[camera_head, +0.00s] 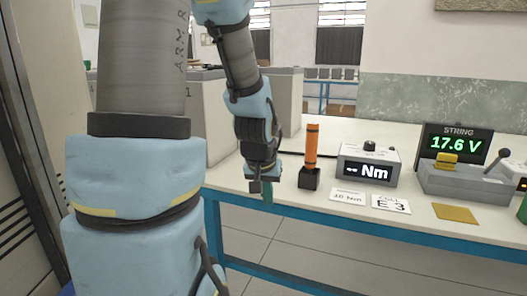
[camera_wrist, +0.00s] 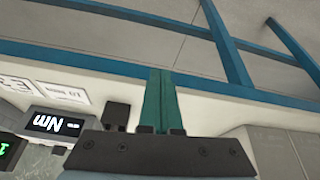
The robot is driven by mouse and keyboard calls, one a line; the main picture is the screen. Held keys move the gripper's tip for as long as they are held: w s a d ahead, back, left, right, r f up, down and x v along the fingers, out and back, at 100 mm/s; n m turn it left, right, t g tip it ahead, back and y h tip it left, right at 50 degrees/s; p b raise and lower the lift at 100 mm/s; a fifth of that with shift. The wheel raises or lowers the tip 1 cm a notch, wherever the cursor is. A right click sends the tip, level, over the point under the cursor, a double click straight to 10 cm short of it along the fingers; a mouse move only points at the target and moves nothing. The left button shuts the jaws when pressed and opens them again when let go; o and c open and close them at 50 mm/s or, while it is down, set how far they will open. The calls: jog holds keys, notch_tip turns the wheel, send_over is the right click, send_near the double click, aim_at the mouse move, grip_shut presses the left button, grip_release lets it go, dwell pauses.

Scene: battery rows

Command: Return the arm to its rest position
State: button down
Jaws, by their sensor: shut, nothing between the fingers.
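My gripper (camera_head: 267,194) hangs from my arm with its fingers pointing down, near the front edge of the white bench (camera_head: 310,203), left of an orange tool in a black stand. In the wrist view my gripper (camera_wrist: 158,95) shows two green fingers side by side, pressed together with nothing between them. My arm comes down from the top of the head view, its upper part out of frame.
The orange tool (camera_head: 312,142) stands upright in its black holder (camera_head: 309,178). Grey boxes (camera_head: 285,100) stand behind my arm. Floor before the bench is clear.

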jog(key=s+a+n+g+y, duration=0.1)
jog(key=s+a+n+g, duration=0.1)
jog(key=s+a, duration=0.55)
notch_tip(320, 180, down, 11)
jog(key=b, duration=1)
notch_tip(320, 180, up, 19)
jog(key=p, duration=1.8)
jog(key=shift+s+a+g, duration=0.15)
jog(key=shift+s+g, duration=0.15)
